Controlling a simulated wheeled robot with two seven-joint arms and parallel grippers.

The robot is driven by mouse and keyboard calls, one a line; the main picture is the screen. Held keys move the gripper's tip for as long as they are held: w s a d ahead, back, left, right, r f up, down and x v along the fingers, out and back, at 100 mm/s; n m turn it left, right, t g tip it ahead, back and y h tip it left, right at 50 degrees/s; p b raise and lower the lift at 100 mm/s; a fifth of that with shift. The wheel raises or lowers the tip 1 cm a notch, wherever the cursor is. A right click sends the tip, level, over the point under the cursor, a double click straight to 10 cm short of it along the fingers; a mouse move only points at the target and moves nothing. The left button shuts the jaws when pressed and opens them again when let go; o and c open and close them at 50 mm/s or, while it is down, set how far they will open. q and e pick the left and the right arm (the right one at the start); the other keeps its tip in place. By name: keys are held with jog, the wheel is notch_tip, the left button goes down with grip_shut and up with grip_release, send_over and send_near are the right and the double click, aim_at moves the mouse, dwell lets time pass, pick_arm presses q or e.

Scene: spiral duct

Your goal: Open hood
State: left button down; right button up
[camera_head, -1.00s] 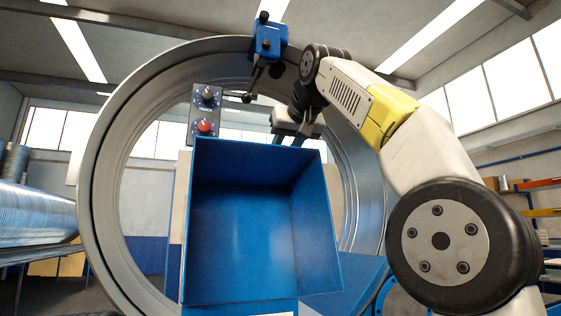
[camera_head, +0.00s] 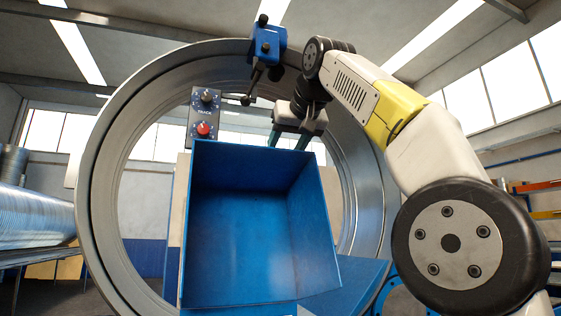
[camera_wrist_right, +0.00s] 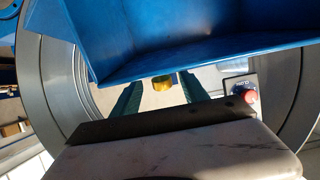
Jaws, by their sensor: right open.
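The hood appears to be the blue box-shaped part (camera_head: 255,240) in front of the large metal ring. I see into its hollow side in the head view. It also fills the top of the right wrist view (camera_wrist_right: 190,40). My right gripper (camera_head: 288,140) is above and behind the hood's top edge, with its lower fingertips partly hidden by it. In the right wrist view its two green fingers (camera_wrist_right: 160,82) are apart with nothing held between them. A small yellow part (camera_wrist_right: 162,82) shows between them, farther off. My left gripper is not in view.
The metal ring (camera_head: 100,170) surrounds the hood. A control panel with a red button (camera_head: 204,130) stands at the hood's upper left, near the gripper. A blue clamp-like unit with a lever (camera_head: 268,42) sits on the ring's top. Spiral duct (camera_head: 35,222) lies at left.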

jog(key=v, duration=0.5)
jog(key=shift+s+d+r, duration=0.1)
jog(key=shift+s+r, duration=0.1)
jog(key=shift+s, duration=0.15)
